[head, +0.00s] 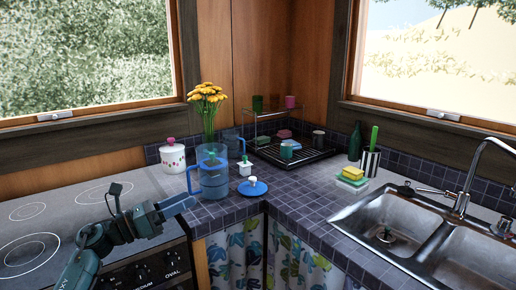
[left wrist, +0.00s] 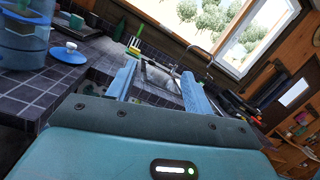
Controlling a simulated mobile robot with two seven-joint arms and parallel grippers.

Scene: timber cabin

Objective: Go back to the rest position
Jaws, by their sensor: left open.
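My left gripper (head: 180,204) reaches in from the lower left over the front right of the stove, close to the counter edge. It is open, with its fingers apart and nothing between them in the left wrist view (left wrist: 158,88). The blue see-through pitcher (head: 213,184) stands upright on the counter just right of the fingertips, apart from them as far as I can tell. The blue lid (head: 253,188) lies on the tiles to the right of the pitcher. My right gripper is not in view.
The stove (head: 75,204) is at left, with a white canister (head: 172,158) behind. Yellow flowers (head: 207,93) stand behind the pitcher. A dish rack (head: 297,153) fills the corner; sponges (head: 352,174) and the sink (head: 372,208) are at right. The counter front is clear.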

